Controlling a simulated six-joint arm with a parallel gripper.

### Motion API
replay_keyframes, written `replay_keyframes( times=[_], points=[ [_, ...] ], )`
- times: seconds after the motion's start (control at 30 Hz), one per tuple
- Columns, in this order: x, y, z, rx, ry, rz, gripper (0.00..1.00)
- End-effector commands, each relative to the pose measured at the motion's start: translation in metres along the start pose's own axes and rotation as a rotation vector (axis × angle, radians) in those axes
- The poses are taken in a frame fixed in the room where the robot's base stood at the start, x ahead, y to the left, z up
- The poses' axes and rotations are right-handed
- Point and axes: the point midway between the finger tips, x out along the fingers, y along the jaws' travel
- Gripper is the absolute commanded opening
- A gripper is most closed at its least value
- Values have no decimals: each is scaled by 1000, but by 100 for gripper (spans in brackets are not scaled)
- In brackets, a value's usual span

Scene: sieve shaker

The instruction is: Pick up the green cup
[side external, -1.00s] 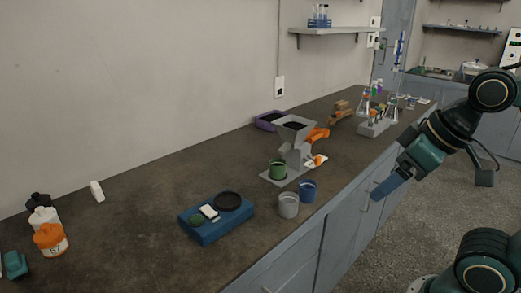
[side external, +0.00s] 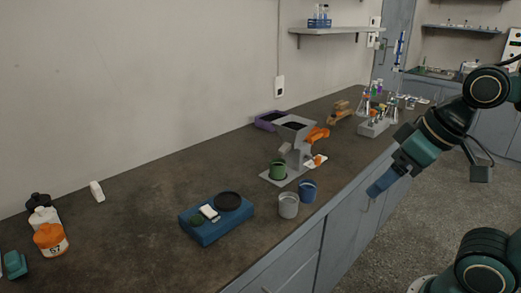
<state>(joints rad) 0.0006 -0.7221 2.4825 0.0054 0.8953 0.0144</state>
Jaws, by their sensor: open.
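The green cup (side external: 277,169) stands upright on the grey base plate of the grinder-like device (side external: 295,140), under its hopper. A grey cup (side external: 288,206) and a blue cup (side external: 308,192) stand just in front of it near the bench edge. My gripper (side external: 376,190) is to the right, off the front edge of the bench, pointing down and left. It is open and empty, well apart from the green cup. The gap between its fingers is hard to make out at this angle.
A blue device with a black ring (side external: 216,218) sits left of the cups. Bottles (side external: 50,239) stand at the far left. A purple tray (side external: 269,121) lies behind the hopper. A rack with glassware (side external: 374,127) stands at the right.

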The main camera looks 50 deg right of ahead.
Motion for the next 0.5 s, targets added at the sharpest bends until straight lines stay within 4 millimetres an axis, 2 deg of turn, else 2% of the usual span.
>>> replay_keyframes(
  times=[0.27, 0.5],
  points=[
    [11, 6, -38, 99, -35, 22, 77],
    [34, 13, -82, 220, -70, 55, 77]
  ],
)
